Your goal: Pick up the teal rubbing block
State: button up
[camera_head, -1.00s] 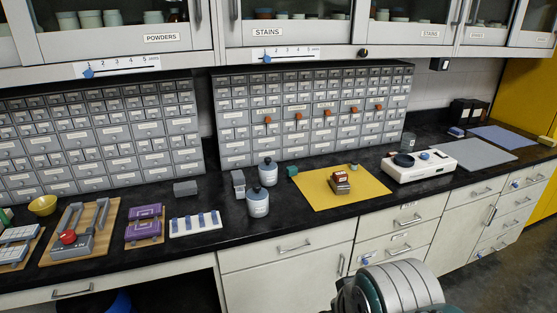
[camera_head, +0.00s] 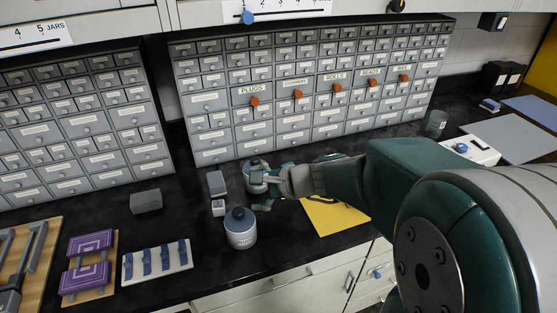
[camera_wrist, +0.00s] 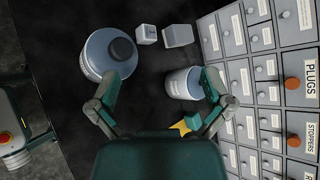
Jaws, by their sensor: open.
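The teal rubbing block (camera_wrist: 193,120) shows as a small teal piece at the corner of the yellow mat (camera_wrist: 181,126) in the wrist view, beside my right-hand finger and partly covered. In the head view I cannot make it out; my gripper and arm cover that spot. My gripper (camera_head: 268,188) is open and empty, reaching left over the counter. In the wrist view its fingers (camera_wrist: 160,85) stand wide apart, pointing toward two grey lidded jars, not around the block.
A near jar (camera_head: 240,230) and a far jar (camera_head: 256,176) stand close to my fingers. A grey block (camera_head: 216,183) and a pale cube (camera_head: 218,208) sit left of them. Drawer cabinets (camera_head: 300,120) line the back. A white rack (camera_head: 157,262) lies front left.

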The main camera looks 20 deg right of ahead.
jog(key=w+d+f+m+t+h, duration=0.2)
jog(key=w+d+f+m+t, duration=0.25)
jog(key=w+d+m, duration=0.4)
jog(key=m+h, duration=0.4)
jog(key=m, duration=0.4)
send_near(286, 166)
jog(key=shift+w+d+f+t, duration=0.1)
jog(key=shift+d+f+t, duration=0.2)
jog(key=shift+f, duration=0.3)
jog(key=shift+w+d+f+m+h, duration=0.2)
jog(key=shift+w+d+m+h, duration=0.05)
jog(key=shift+h, duration=0.05)
jog(key=x, duration=0.5)
jog(key=shift+s+a, duration=0.1)
jog(key=shift+a, duration=0.05)
jog(key=shift+a+x, duration=0.15)
jog(key=shift+x, duration=1.2)
jog(key=shift+a+x, duration=0.15)
jog(key=shift+x, duration=1.25)
jog(key=shift+r, duration=0.15)
jog(key=c, duration=1.2)
